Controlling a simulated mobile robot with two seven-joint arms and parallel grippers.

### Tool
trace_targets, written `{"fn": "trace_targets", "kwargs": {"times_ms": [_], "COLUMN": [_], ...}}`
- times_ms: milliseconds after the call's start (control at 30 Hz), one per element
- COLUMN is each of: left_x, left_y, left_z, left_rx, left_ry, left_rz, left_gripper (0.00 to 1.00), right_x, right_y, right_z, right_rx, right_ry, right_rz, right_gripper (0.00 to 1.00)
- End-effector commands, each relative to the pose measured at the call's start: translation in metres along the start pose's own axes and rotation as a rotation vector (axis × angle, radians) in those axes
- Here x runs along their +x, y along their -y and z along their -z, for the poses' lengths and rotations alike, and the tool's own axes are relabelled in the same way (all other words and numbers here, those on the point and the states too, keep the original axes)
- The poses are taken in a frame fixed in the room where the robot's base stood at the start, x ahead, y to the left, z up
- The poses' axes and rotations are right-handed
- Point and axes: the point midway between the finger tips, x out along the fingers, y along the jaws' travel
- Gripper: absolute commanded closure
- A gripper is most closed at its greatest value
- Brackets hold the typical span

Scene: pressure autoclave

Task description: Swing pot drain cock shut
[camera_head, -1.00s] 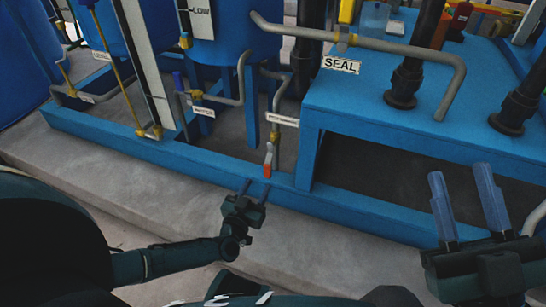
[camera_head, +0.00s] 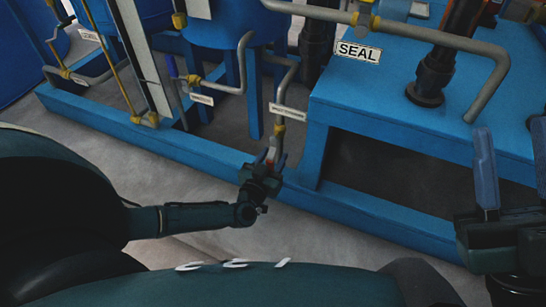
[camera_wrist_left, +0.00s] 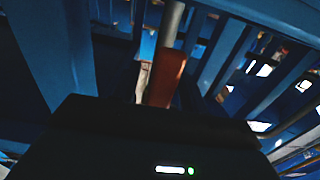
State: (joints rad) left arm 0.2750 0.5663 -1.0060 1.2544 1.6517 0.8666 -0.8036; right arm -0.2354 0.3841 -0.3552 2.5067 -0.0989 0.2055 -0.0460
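The drain cock hangs at the lower end of a grey pipe with a brass fitting (camera_head: 280,134), just inside the blue frame rail. Its red handle (camera_head: 270,160) is mostly hidden by my left gripper (camera_head: 271,157). The fingers look apart, one on each side of the handle; I cannot tell whether they touch it. In the left wrist view the red handle (camera_wrist_left: 167,77) stands just beyond the dark gripper body, pointing along the view. My right gripper (camera_head: 512,160) is open and empty at the right edge, far from the cock.
A blue frame rail (camera_head: 215,162) runs below the cock. A blue platform (camera_head: 395,110) with a "SEAL" label (camera_head: 358,51) stands to the right. A white tag (camera_head: 288,111) hangs above the cock. Other pipes and a blue tank (camera_head: 215,35) are behind.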

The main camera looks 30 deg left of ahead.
Motion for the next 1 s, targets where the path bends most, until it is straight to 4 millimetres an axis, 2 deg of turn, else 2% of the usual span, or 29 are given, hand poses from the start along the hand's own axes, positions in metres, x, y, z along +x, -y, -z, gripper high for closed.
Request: {"fn": "trace_targets", "kwargs": {"times_ms": [67, 500, 1000], "left_x": [0.0001, 0.0001, 0.0000], "left_y": [0.0000, -0.0001, 0.0015], "left_z": [0.0001, 0.0000, 0.0018], "left_rx": [0.000, 0.000, 0.024], "left_ry": [0.000, 0.000, 0.001], "left_rz": [0.000, 0.000, 0.001], "left_gripper": [0.63, 0.99, 1.00], "right_x": [0.0000, -0.0002, 0.0036], "right_y": [-0.0001, 0.0000, -0.0016], "right_z": [0.0001, -0.0002, 0.0015], "right_rx": [0.000, 0.001, 0.011], "right_ry": [0.000, 0.002, 0.017], "right_rz": [0.000, 0.001, 0.001], "right_gripper": [0.64, 0.64, 0.64]}}
